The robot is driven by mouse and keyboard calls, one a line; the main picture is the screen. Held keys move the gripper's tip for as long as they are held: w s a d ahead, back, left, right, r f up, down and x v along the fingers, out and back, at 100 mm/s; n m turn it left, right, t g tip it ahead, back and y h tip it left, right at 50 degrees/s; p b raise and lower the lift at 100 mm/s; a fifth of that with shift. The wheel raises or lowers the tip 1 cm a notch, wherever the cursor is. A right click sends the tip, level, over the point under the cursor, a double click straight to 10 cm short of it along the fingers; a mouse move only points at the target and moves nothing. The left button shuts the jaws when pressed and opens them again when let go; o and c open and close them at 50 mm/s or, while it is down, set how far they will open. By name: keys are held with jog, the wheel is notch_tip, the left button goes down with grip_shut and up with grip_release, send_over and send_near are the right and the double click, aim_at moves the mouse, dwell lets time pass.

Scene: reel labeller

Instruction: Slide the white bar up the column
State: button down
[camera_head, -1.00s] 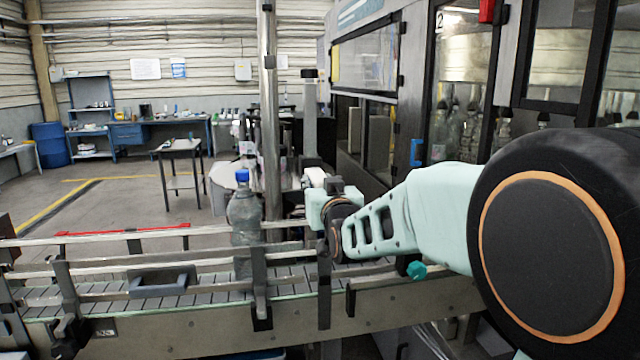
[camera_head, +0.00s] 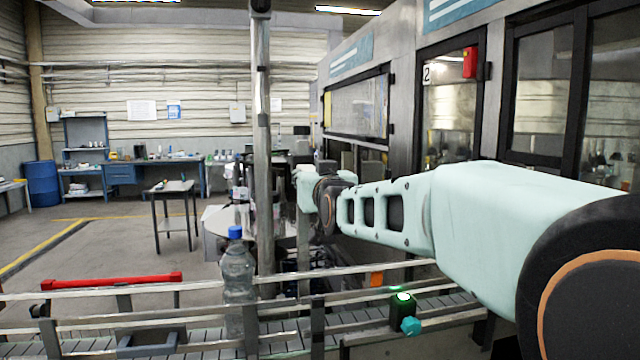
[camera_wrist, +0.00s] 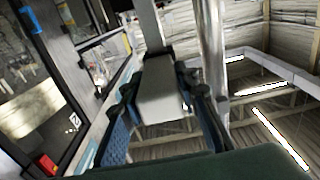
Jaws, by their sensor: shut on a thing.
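The white bar (camera_wrist: 165,105) is a pale block in the middle of the wrist view, between the two blue-grey fingers of my gripper (camera_wrist: 162,88). My gripper is shut on it. Beyond the bar, a grey upright column (camera_wrist: 150,28) shows close to its far end; the joint between them is not clear. In the head view my gripper (camera_head: 304,182) is above the conveyor rails, just right of a shiny steel post (camera_head: 262,150). The bar cannot be made out clearly there, hidden by the gripper and wrist.
A clear bottle with a blue cap (camera_head: 237,275) stands on the conveyor (camera_head: 200,333), left of my gripper. Guard rails run along the conveyor. A lit green lamp (camera_head: 403,298) is below my arm. A large glazed machine (camera_head: 410,110) stands close on the right.

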jog(key=shift+r, duration=0.25)
jog(key=c, duration=1.7)
grip_release()
jog(key=shift+c, duration=0.2)
jog(key=shift+o, duration=1.2)
jog(key=shift+f, duration=0.2)
notch_tip(320, 180, up, 8)
jog(key=shift+a+f, duration=0.1)
jog(key=shift+f, duration=0.1)
jog(key=shift+r, duration=1.15)
